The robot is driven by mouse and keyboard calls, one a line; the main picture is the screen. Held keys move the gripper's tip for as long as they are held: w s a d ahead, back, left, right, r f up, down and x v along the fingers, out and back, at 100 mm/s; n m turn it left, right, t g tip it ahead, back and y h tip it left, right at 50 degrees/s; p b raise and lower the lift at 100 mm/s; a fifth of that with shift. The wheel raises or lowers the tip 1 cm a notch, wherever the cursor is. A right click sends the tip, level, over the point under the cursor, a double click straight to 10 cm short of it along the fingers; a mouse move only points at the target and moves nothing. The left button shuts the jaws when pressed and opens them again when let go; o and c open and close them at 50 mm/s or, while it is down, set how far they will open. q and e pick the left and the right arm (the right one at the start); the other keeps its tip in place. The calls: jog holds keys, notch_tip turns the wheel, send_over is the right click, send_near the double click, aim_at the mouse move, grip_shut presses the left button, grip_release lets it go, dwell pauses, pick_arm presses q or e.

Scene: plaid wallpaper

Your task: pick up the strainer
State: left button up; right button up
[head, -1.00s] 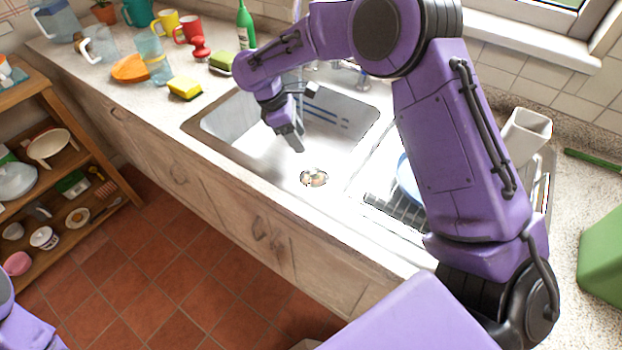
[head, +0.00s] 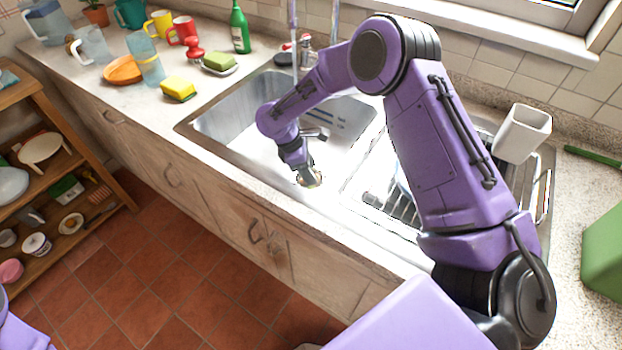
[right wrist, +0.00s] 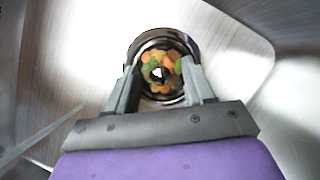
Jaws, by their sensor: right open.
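The strainer (right wrist: 161,99) sits in the drain at the bottom of the sink and holds orange and green food bits. In the head view the strainer (head: 312,180) shows partly behind my right gripper (head: 304,178). In the right wrist view my right gripper (right wrist: 160,92) is open, with one finger at each side of the strainer's near part. I cannot tell whether the fingers touch it. My left gripper is not in view; only a bit of purple arm shows at the lower left.
The metal sink (head: 215,142) surrounds the right gripper. A dish rack (head: 405,207) and white container (head: 522,133) stand to its right. A yellow sponge (head: 179,88), a soap dish (head: 219,64) and a green bottle (head: 239,28) are on the counter at left.

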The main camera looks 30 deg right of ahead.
grip_shut()
jog(key=shift+r, duration=0.1)
